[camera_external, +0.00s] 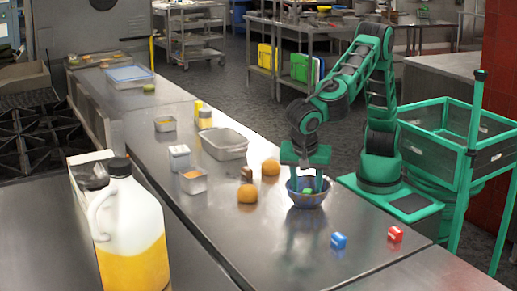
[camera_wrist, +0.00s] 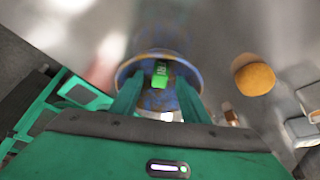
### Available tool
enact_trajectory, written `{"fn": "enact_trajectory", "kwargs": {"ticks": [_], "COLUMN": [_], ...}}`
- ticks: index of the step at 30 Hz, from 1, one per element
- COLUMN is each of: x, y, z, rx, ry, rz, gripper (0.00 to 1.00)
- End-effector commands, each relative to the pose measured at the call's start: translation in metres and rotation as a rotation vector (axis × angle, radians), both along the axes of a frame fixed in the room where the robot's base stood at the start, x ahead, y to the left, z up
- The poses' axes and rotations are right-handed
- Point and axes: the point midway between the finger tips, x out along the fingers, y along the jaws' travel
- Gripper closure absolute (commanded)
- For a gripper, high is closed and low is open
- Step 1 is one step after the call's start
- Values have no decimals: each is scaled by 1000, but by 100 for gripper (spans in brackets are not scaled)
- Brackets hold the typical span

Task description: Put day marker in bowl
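A small bright green day marker (camera_wrist: 161,70) with a dark patch lies inside the blue patterned bowl (camera_wrist: 197,77). In the external view the marker (camera_external: 308,191) shows as a green spot within the bowl (camera_external: 307,201), which stands on the steel counter. My gripper (camera_external: 308,183) points down into the bowl. In the wrist view its fingers (camera_wrist: 158,92) are apart, one on each side of the marker, with gaps visible between them and it. Whether the marker touches the bowl's bottom is hard to tell. A blue day marker (camera_external: 338,241) and a red one (camera_external: 395,234) lie on the counter.
Two orange-brown round items (camera_external: 247,193) (camera_external: 270,167) sit left of the bowl. Beyond are a metal pan (camera_external: 225,145) and small containers (camera_external: 194,181). A large jug (camera_external: 130,225) stands at the front left. The counter in front of the bowl is mostly clear.

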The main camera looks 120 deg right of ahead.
Motion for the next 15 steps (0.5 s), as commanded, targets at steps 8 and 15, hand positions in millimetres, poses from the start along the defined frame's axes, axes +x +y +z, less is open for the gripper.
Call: {"fn": "enact_trajectory", "kwargs": {"ticks": [8, 15], "x": [0, 0], "y": [0, 0], "z": [0, 4], "rx": [0, 0], "ry": [0, -1], "rz": [0, 0], "gripper": [58, 58]}}
